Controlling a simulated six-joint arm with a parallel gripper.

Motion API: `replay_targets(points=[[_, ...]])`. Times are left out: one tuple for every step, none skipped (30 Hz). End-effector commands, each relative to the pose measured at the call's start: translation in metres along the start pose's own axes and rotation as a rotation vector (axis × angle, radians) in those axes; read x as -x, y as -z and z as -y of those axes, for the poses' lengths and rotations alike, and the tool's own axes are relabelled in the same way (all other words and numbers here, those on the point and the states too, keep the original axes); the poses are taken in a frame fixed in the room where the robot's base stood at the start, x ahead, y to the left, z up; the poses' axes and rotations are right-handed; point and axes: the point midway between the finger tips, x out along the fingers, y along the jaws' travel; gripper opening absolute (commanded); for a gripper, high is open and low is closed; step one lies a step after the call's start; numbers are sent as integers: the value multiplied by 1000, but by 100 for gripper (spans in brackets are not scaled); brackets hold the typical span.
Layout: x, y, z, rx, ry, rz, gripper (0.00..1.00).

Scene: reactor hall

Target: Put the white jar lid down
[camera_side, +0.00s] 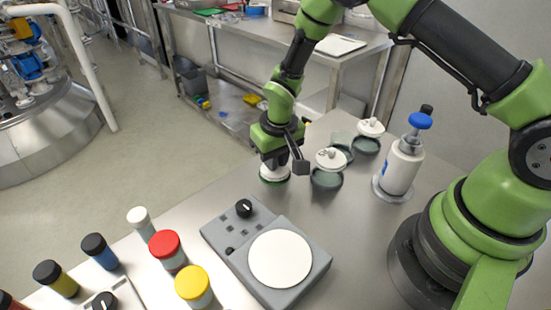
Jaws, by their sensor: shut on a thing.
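My gripper (278,160) points down over the steel table, left of the dark green dishes. It is shut on a white lid (270,173), which shows just below the fingers. A dark green rim shows directly under the white lid, at or very near the table top. I cannot tell whether the lid rests on it.
A grey hotplate device (222,240) with a round white plate stands in front. Jars with red (165,243), yellow (192,282) and other caps stand at front left. A white bottle with a blue top (402,165) stands at right. Bare table lies between the gripper and the device.

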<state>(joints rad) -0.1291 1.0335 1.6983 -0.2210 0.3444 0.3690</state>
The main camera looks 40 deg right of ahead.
Motion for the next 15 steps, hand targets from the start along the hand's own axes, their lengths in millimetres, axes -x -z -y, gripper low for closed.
replay_targets(points=[[-4,-1,0,0,0,1,0],[-4,-1,0,0,0,0,0],[-4,0,0,-1,0,-1,0],[-4,0,0,-1,1,-1,0],[-4,0,0,-1,1,-1,0],[-4,0,0,-1,1,-1,0],[-4,0,0,-1,0,-1,0],[-4,0,0,0,0,-1,0],[-4,0,0,0,0,-1,0],[-5,0,0,0,0,0,0],[-6,-1,0,0,0,0,0],[-7,-1,0,-1,0,0,0],[-7,-1,0,-1,0,0,17],[-7,-1,0,-1,0,0,24],[-7,-1,0,-1,0,0,33]])
